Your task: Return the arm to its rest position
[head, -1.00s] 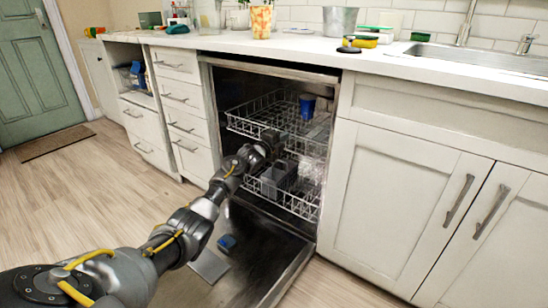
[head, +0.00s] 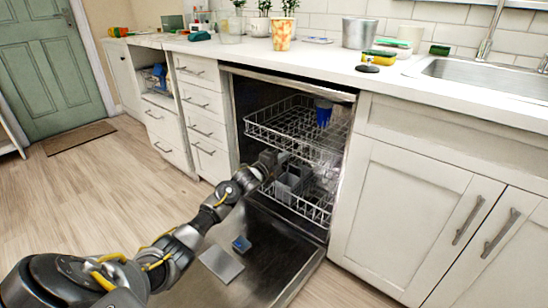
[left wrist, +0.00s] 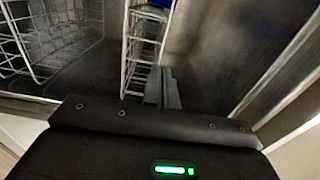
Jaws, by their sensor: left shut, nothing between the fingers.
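My left gripper (head: 280,158) is at the front of the open dishwasher (head: 290,78), near the racks, with the arm stretched forward over the lowered door. It is shut and empty. In the left wrist view its grey fingers (left wrist: 165,88) show close to white rack wires. A blue cup (head: 323,112) sits in the upper rack (head: 270,128). A grey basket (head: 290,185) stands in the lower rack (head: 313,209), just beyond the gripper. Whether the gripper touches a rack cannot be told. My right gripper is not in view.
The lowered dishwasher door (head: 285,268) lies under my arm, with a blue block (head: 242,243) and a grey flat piece (head: 221,264) on it. Cabinets (head: 420,190) flank the opening.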

